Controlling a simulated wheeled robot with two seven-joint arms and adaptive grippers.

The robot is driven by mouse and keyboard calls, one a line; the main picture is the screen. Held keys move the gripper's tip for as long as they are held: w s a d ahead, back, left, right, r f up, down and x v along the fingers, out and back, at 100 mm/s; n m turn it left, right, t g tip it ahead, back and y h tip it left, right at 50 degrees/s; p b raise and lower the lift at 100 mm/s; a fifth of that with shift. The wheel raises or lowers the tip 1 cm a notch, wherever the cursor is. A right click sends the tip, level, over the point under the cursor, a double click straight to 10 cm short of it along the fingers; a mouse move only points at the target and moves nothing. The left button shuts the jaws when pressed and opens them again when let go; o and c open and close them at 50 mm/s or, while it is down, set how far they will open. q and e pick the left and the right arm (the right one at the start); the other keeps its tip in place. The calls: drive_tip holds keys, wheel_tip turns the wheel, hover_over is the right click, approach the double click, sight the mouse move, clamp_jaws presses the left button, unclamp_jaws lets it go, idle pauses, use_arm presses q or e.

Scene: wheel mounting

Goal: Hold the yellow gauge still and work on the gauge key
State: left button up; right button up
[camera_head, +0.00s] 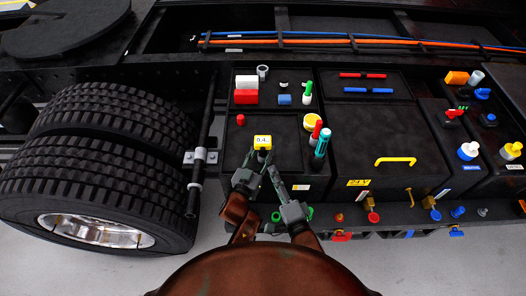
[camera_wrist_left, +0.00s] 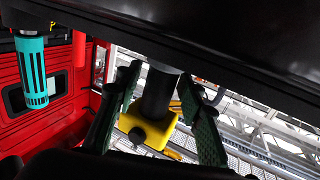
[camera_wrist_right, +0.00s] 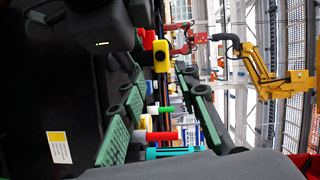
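The yellow gauge (camera_head: 262,142) with a small numbered display stands on the black box top in the head view. In the left wrist view the gauge (camera_wrist_left: 148,131) is a yellow block on a thick black stem. My left gripper (camera_wrist_left: 160,90) has its fingers apart on both sides of the stem, with narrow gaps showing. My right gripper (camera_head: 273,172) is close beside it, just in front of the gauge. In the right wrist view its fingers are wide apart and empty, with the gauge (camera_wrist_right: 161,54) beyond the tips. I cannot make out a separate gauge key.
A yellow-topped cylinder (camera_head: 312,121), a red cylinder (camera_head: 317,131) and a teal cylinder (camera_head: 322,142) stand right of the gauge. A yellow handle (camera_head: 396,161) is on the box farther right. Large tyres (camera_head: 100,170) fill the left. Coloured fittings line the front ledge.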

use_arm(q)
clamp_jaws()
idle(0.3)
use_arm(e)
clamp_jaws()
idle(1.4)
